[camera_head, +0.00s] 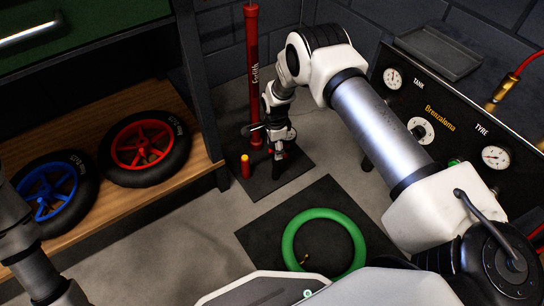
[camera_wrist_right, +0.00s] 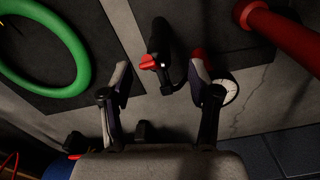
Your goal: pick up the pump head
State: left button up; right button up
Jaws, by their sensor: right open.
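The pump head (camera_wrist_right: 160,45) is a dark piece with a red lever, seen in the right wrist view just beyond and between my fingertips. My right gripper (camera_wrist_right: 161,72) is open, with one finger on each side of it and a gap to each. In the head view my right gripper (camera_head: 282,148) points down beside the foot of the tall red pump (camera_head: 254,75), and I cannot make out the pump head clearly there. The pump's red barrel (camera_wrist_right: 285,28) also shows at the upper right of the wrist view. My left arm shows at the left edge, but its gripper is out of view.
A small red and yellow cylinder (camera_head: 245,167) stands left of my right gripper. A green ring (camera_head: 290,240) lies on a dark mat in front. Wheels with red (camera_head: 143,146) and blue (camera_head: 44,192) rims lie on the wooden shelf. A gauge panel (camera_head: 450,130) stands at right.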

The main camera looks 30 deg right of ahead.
jog(key=shift+s+d+f, duration=0.1)
jog(key=shift+s+f, duration=0.1)
jog(key=shift+f, duration=0.5)
jog(key=f+b, duration=0.4)
jog(key=shift+s+d+f, duration=0.1)
jog(key=shift+s+d, duration=0.1)
jog(key=shift+f, duration=0.35)
jog(key=shift+w+r, duration=0.15)
jog(key=shift+r, duration=0.05)
grip_shut()
jog(key=shift+r, duration=0.1)
